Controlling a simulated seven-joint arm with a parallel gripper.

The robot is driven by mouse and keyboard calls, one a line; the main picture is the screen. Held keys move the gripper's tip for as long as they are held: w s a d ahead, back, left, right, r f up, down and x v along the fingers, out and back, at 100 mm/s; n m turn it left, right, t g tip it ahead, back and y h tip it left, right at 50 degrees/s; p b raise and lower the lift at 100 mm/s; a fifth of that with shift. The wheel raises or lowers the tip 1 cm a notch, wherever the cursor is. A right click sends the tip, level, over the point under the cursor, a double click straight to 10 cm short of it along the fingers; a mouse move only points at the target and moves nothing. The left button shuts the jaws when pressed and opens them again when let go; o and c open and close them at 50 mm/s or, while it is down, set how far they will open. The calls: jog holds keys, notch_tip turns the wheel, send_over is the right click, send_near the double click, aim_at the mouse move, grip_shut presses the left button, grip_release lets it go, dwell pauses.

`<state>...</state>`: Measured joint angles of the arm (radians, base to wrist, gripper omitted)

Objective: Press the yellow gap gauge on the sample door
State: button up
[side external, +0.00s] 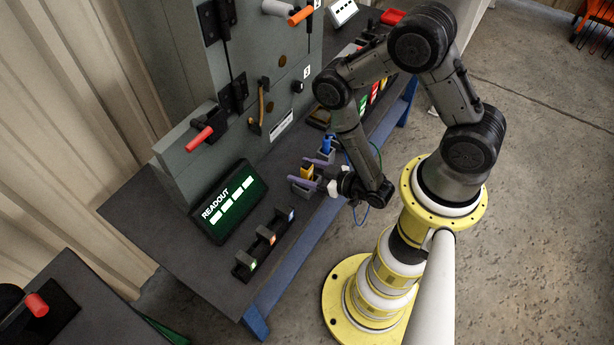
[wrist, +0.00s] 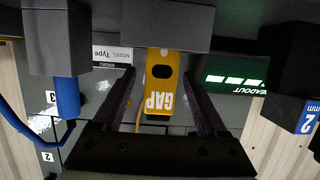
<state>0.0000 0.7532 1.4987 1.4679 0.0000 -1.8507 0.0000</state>
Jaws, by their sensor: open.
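The yellow gap gauge (side external: 306,172) stands in a dark holder on the bench in the side view. In the wrist view the gauge (wrist: 158,88), marked GAP, runs out of a grey holder block (wrist: 150,28). My gripper (side external: 305,173) is open, its two purple-grey fingers on either side of the gauge. In the wrist view a gap shows between the gauge and each finger of my gripper (wrist: 160,80). I cannot tell which panel is the sample door.
A blue tool (side external: 327,145) stands in a holder beside the gauge; it is at the left in the wrist view (wrist: 67,97). The READOUT display (side external: 229,203) and a black rack of small blocks (side external: 264,243) are on the bench. A red-handled lever (side external: 201,138) sticks out from the enclosure.

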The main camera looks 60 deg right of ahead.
jog(key=shift+x, duration=1.1)
jog(key=shift+c, duration=0.2)
grip_shut()
